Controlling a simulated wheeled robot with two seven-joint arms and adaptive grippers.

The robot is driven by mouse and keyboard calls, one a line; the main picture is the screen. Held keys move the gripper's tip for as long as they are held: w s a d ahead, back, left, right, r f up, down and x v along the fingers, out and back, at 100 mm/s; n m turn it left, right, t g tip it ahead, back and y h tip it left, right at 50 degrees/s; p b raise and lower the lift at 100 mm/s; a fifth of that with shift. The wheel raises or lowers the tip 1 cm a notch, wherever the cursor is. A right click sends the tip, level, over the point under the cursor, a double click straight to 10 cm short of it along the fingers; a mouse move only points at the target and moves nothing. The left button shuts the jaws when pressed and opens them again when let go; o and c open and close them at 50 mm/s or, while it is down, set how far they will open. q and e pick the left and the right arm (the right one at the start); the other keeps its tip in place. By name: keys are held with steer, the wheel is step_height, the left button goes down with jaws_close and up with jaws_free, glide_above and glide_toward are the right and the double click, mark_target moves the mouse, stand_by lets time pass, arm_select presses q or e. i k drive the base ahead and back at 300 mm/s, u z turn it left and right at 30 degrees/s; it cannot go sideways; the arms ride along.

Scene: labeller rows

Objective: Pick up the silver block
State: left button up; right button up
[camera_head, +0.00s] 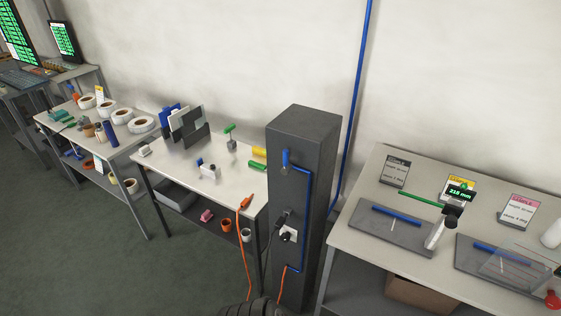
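I cannot pick out a silver block for certain. A small grey-white block-like item (208,171) with a dark part stands on the middle table (185,160), and it is too small to identify. A small white item (145,150) lies at that table's left end. Neither of my grippers can be made out. A dark ridged shape shows at the bottom edge, and I cannot tell what it is.
A dark square pillar (300,200) with a blue pipe, sockets and orange cables stands between the middle table and the right table (360,270). The right table carries grey boards, blue rods and sample cards. A left table (75,135) holds several label rolls. The floor (60,250) at front left is clear.

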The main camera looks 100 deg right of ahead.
mark_target(205, 167)
steer(key=z, duration=2.7)
